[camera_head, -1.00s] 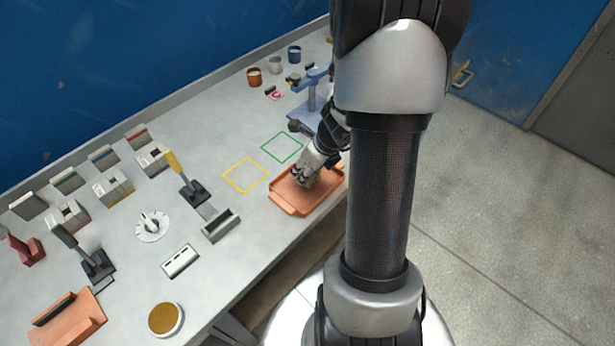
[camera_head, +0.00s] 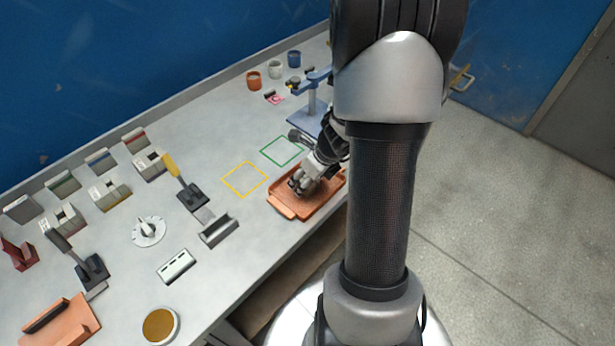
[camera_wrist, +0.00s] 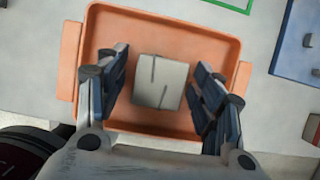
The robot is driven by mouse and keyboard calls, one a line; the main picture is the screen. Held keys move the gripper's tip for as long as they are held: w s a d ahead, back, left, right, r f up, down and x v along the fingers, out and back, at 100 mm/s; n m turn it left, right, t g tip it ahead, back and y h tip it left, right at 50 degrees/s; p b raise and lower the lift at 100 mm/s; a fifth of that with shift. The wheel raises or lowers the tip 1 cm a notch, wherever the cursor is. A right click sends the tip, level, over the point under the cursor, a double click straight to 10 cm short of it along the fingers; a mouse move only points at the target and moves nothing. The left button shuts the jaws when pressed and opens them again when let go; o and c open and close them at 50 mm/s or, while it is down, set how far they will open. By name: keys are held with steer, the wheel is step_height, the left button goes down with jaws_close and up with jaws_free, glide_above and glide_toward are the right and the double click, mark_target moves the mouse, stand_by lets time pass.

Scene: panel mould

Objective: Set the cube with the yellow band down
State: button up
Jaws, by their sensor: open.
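A pale grey cube (camera_wrist: 160,82) lies in the orange tray (camera_wrist: 190,28), seen in the wrist view. Dark lines mark its top face; no yellow band shows on the side I see. My gripper (camera_wrist: 160,88) is open, with one finger on each side of the cube and a gap to both. In the head view my gripper (camera_head: 297,187) is low over the orange tray (camera_head: 284,208) and hides the cube.
A yellow square outline (camera_head: 244,179) and a green one (camera_head: 282,151) are on the bench left of and behind the tray. A blue stand (camera_head: 311,113) is behind. Levers, a dial (camera_head: 149,231) and small boxes fill the left side.

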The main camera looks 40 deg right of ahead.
steer(key=shift+r, duration=0.3)
steer(key=p+v, duration=0.7)
steer(key=v, duration=0.4)
steer(key=shift+s+r, duration=0.15)
steer(key=shift+r, duration=0.25)
